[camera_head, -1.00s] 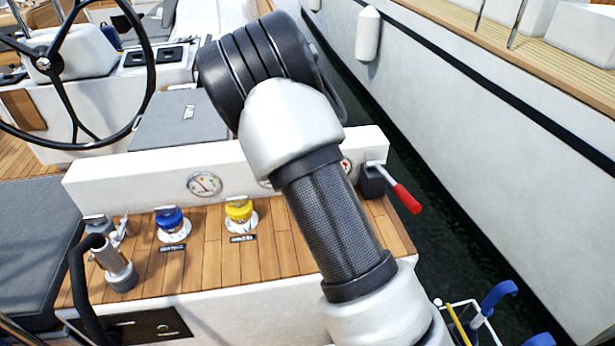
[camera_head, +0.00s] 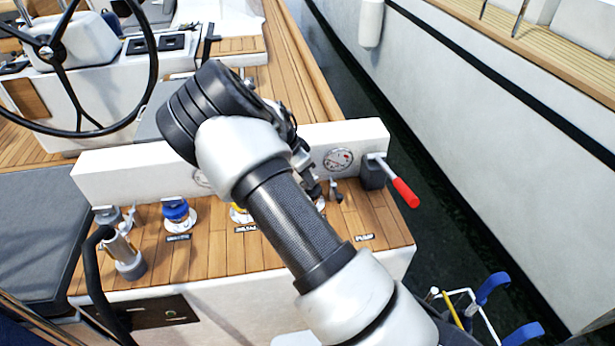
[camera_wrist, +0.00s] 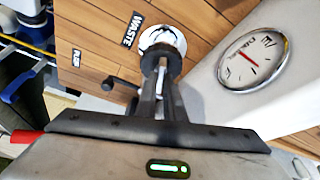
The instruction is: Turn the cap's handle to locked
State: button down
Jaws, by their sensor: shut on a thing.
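The cap (camera_wrist: 153,40) beside the WASTE label (camera_wrist: 133,29) sits in a white deck ring in the wrist view. My gripper (camera_wrist: 161,72) is directly over it, its two dark fingers close together and shut on the cap's handle. The fingers hide the handle, so I cannot read its angle. In the head view my gripper (camera_head: 312,185) points down at the deck behind my forearm, and the cap there is mostly hidden, with a bit of its white ring showing.
A blue cap (camera_head: 175,209) and a partly hidden yellow cap (camera_head: 238,213) stand to the left. A gauge (camera_head: 338,160) is on the white upright wall close behind my gripper. A red-handled lever (camera_head: 404,191) sticks out at the right end. A small dark fitting (camera_wrist: 125,84) is near the PUMP label (camera_wrist: 76,58).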

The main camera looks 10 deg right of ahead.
dwell(0.4)
jog(key=c, duration=1.8)
grip_release()
jog(key=shift+c, duration=0.2)
jog(key=p+v, duration=0.1)
jog(key=v, duration=1.6)
jog(key=shift+r, duration=0.15)
